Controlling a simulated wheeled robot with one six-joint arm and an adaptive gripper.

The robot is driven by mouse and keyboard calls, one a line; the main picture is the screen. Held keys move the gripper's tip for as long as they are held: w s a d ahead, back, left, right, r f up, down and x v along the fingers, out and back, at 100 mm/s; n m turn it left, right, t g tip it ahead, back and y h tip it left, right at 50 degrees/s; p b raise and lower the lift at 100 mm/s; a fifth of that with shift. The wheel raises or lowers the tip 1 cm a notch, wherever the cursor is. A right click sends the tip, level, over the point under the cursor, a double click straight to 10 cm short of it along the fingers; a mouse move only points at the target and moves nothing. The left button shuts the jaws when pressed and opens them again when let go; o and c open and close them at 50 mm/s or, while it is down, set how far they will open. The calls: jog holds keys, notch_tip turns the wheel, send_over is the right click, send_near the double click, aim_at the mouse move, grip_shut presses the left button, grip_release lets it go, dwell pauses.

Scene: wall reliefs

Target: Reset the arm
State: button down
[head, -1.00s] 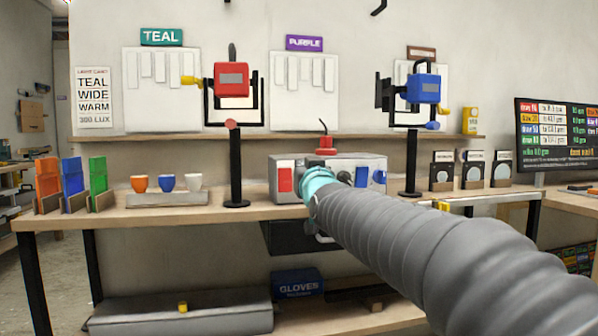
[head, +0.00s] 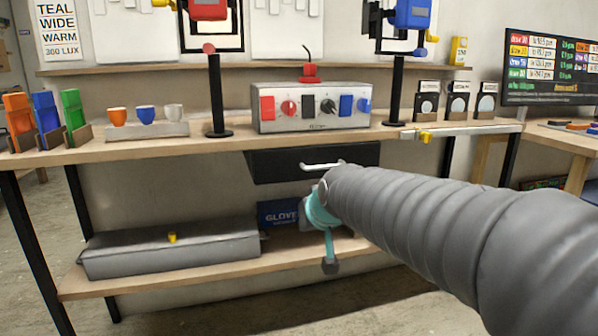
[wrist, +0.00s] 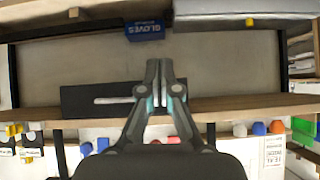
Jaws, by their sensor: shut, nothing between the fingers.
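My arm (head: 430,215) is wrapped in a grey ribbed sleeve and reaches in from the lower right in the head view. Its teal wrist joint is in front of the drawer and lower shelf, below the bench top.
The bench top (head: 170,148) holds the control box (head: 312,108), cups and coloured panels. Under it, the lower shelf (head: 150,276) carries a long grey case (head: 170,255) and a blue gloves box (head: 277,214). Two stands hold red and blue lamps. Floor in front is clear.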

jog(key=s+d+f+m+g+h, duration=0.1)
jog(key=s+d+f, duration=0.2)
jog(key=s, duration=0.6)
jog(key=s+d+f+m+g+h, duration=0.1)
jog(key=s+d+f, duration=0.2)
jog(key=s+d, duration=0.3)
jog(key=s+d+f+m+g+h, duration=0.1)
jog(key=s+d+f, duration=0.3)
jog(key=s, duration=0.8)
jog(key=shift+d+g+p, duration=0.45)
jog(key=shift+d+g, duration=0.05)
jog(key=shift+d, duration=0.1)
